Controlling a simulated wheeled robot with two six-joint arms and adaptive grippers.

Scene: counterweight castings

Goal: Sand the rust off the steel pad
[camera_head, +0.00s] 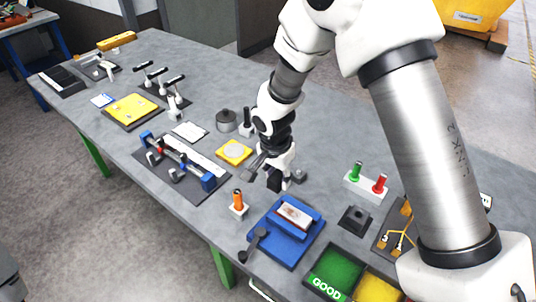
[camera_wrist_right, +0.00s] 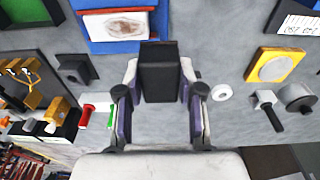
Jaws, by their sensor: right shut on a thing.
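The steel pad (camera_head: 295,213) is a pale plate with a brown rust patch. It sits in a blue fixture (camera_head: 273,241) near the front edge of the table. In the head view the block (camera_head: 275,183) hangs behind the blue fixture, apart from the pad. My left gripper is in neither view.
A dark lever (camera_head: 257,240) stands at the fixture's left side. An orange-handled tool (camera_head: 238,203) stands left of it. A green GOOD tray (camera_head: 335,272) lies right of it. A yellow plate with a round disc (camera_head: 233,152) lies left of my gripper.

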